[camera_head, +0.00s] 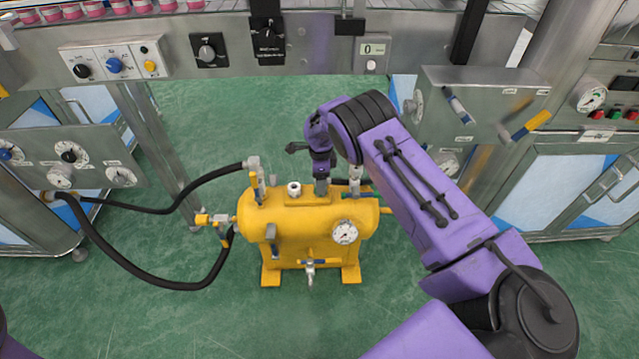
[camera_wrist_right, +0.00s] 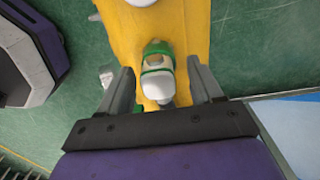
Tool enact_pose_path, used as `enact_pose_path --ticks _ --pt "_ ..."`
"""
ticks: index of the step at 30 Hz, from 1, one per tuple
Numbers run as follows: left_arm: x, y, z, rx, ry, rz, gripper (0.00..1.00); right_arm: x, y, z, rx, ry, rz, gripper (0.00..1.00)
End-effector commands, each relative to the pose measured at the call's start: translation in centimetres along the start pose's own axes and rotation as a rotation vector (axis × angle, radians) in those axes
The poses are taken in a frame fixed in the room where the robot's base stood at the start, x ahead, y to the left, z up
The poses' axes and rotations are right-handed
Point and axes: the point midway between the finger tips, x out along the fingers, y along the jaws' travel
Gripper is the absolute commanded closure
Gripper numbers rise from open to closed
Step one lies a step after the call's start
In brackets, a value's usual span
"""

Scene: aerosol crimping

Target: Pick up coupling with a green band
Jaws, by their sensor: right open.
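The coupling with a green band (camera_wrist_right: 157,62) stands on top of the yellow tank (camera_head: 300,225). It has a pale rounded end, and in the right wrist view it lies between the two fingers of my right gripper (camera_wrist_right: 160,82). The fingers are apart, with visible room on both sides of the coupling. In the head view my right gripper (camera_head: 322,186) points down over the tank top. The coupling seems hidden there behind the gripper. My left gripper is out of view.
A white-topped fitting (camera_head: 294,189) stands left of the gripper, and a green-handled part (camera_head: 358,195) lies to its right. A pressure gauge (camera_head: 345,232) is on the tank's front. Black hoses (camera_head: 150,280) run left from the tank. Green floor is clear in front.

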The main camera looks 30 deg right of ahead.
Motion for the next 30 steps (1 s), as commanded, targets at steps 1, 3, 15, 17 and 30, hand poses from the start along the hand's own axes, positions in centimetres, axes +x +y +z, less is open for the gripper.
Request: enact_pose_path --ticks 1,3,15,17,30 --pt "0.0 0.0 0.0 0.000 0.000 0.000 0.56 0.0 0.0 0.1 0.000 -0.001 -0.001 0.35" --pt "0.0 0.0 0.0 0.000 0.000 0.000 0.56 0.0 0.0 0.1 -0.001 -0.001 -0.001 0.35" --pt "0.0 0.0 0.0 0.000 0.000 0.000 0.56 -0.1 0.0 0.1 -0.002 -0.001 -0.001 1.00" --pt "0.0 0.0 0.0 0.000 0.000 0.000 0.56 -0.1 0.0 0.1 -0.002 -0.001 -0.001 1.00" --pt "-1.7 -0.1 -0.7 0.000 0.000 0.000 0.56 -6.1 1.9 0.1 -0.002 0.000 0.000 1.00"
